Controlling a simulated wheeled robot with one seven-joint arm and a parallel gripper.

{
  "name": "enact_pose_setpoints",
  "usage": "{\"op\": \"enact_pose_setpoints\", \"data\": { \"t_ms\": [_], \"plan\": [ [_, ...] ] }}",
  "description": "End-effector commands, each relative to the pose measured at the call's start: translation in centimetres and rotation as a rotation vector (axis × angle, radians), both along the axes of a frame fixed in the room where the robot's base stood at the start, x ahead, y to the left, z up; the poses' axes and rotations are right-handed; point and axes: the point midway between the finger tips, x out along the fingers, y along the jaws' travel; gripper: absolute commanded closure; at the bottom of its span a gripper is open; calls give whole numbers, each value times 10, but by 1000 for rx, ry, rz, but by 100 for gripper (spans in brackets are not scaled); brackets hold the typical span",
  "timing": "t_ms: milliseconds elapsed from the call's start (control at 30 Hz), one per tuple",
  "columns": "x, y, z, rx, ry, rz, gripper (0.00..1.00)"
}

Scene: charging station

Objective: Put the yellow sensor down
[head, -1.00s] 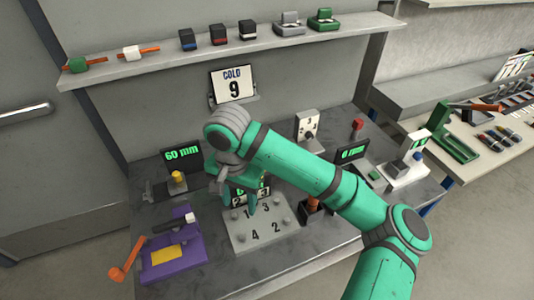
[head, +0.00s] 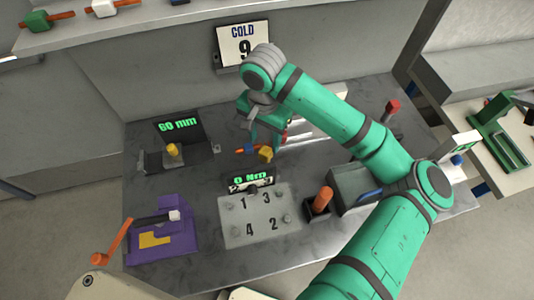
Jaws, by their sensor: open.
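A small yellow block (head: 265,154) shows just below my gripper (head: 267,138), near the back of the grey bench; it is probably the yellow sensor. A small orange-and-blue piece (head: 246,150) is beside it on the left. My gripper is open and points down at the back middle of the bench. The arm partly covers the fingers, and I cannot tell whether they touch the block. Another yellow piece (head: 172,150) stands on the fixture in front of the 60 mm display (head: 179,128).
A grey plate numbered 1 to 4 (head: 262,227) lies front middle, with a 0 Nm display (head: 249,180) behind it. A purple fixture with an orange crank (head: 165,228) is at left. A grey bin (head: 350,187) and orange-handled tool (head: 321,200) are at right.

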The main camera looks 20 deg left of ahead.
Motion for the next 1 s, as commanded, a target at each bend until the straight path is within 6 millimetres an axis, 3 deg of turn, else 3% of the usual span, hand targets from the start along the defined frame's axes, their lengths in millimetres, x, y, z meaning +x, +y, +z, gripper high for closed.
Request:
{"op": "enact_pose_setpoints", "data": {
  "t_ms": [267, 600, 867, 1000],
  "plan": [
    [0, 0, -19, 0, 0, 3, 50],
    [1, -4, -60, 0, 1, 2, 50],
    [1, -5, -63, 0, 0, 0, 50],
    [1, -5, -63, 0, 0, 1, 79]
  ]
}}
